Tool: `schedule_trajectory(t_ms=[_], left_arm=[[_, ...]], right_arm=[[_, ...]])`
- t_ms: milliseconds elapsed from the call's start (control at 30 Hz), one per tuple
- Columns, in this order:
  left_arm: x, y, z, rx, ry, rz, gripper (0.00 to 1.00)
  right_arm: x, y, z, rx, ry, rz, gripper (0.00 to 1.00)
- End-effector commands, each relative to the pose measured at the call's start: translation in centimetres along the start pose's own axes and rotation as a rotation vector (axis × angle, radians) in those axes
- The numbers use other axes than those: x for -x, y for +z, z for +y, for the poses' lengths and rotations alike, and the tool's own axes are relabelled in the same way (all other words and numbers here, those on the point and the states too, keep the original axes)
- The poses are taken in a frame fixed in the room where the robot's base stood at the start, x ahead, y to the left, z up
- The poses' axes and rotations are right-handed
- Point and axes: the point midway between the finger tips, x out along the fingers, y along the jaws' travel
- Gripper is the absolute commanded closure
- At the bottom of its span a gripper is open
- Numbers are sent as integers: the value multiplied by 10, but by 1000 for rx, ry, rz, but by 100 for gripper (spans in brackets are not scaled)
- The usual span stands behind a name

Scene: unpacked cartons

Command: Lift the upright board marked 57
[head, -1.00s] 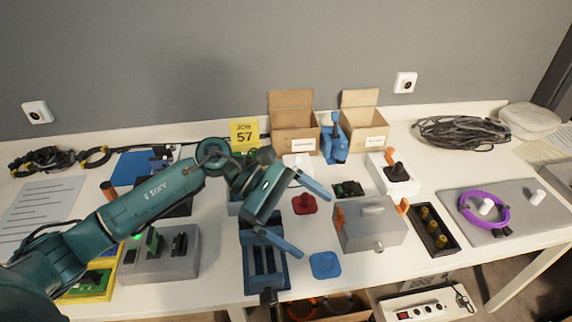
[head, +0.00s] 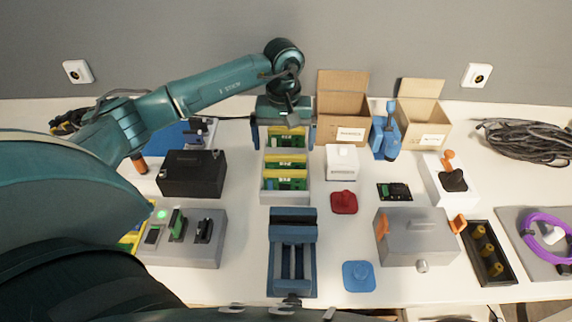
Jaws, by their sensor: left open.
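Three upright boards, green with yellow top edges, stand one behind another in a light grey rack (head: 288,198): a front board (head: 285,182), a middle board (head: 286,160) and a rear board (head: 287,138). Any numbers on them are too small to read. My left gripper (head: 283,138) is open at the back of the rack, pointing down. One finger shows on each side of the rear board; I cannot tell whether they touch it. The yellow job sign is hidden behind my arm. My right gripper is not in view.
A blue vise (head: 292,228) stands in front of the rack. A black box (head: 192,173) is to its left. A white box (head: 341,161) and an open carton (head: 343,105) are to its right.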

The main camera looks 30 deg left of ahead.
Motion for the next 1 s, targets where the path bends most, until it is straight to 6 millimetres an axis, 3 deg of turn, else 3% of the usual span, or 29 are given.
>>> schedule_trajectory(t_ms=[167, 400, 700, 1000], left_arm=[[-14, 1, 2, -1, 0, -3, 0], [-49, 1, 4, 0, 1, -2, 0], [-55, 0, 4, -1, 2, 1, 0], [-55, 0, 4, -1, 2, 1, 24]], right_arm=[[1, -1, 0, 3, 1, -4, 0], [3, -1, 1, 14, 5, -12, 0], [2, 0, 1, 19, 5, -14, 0], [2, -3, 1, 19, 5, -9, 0]])
